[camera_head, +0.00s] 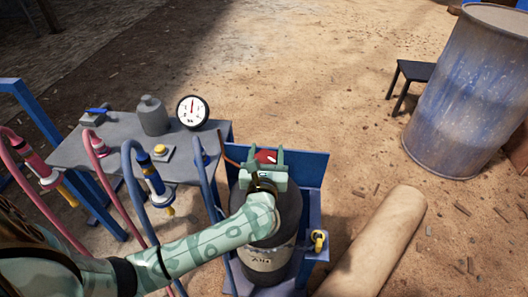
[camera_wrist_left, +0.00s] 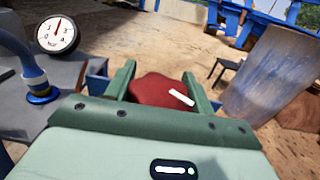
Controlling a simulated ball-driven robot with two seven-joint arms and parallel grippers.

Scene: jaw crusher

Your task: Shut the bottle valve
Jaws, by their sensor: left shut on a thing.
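The bottle (camera_head: 287,208) is a dark grey cylinder with a pale label, standing upright in a blue stand. Its valve has a red handwheel (camera_head: 266,156) with a white mark on top. My left gripper (camera_head: 265,158) is over the bottle top and shut on the red handwheel, one finger on each side. In the left wrist view the red handwheel (camera_wrist_left: 155,90) sits between the two green fingers. The valve body below it is hidden by the gripper. My right gripper is not in view.
A grey table (camera_head: 75,151) at left carries a gauge (camera_head: 192,111), a grey flask (camera_head: 153,116) and a yellow button. Red and blue hoses hang in front. A blue drum (camera_head: 465,95) and dark stool (camera_head: 410,72) stand at right. A tan roll (camera_head: 385,240) lies beside the stand.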

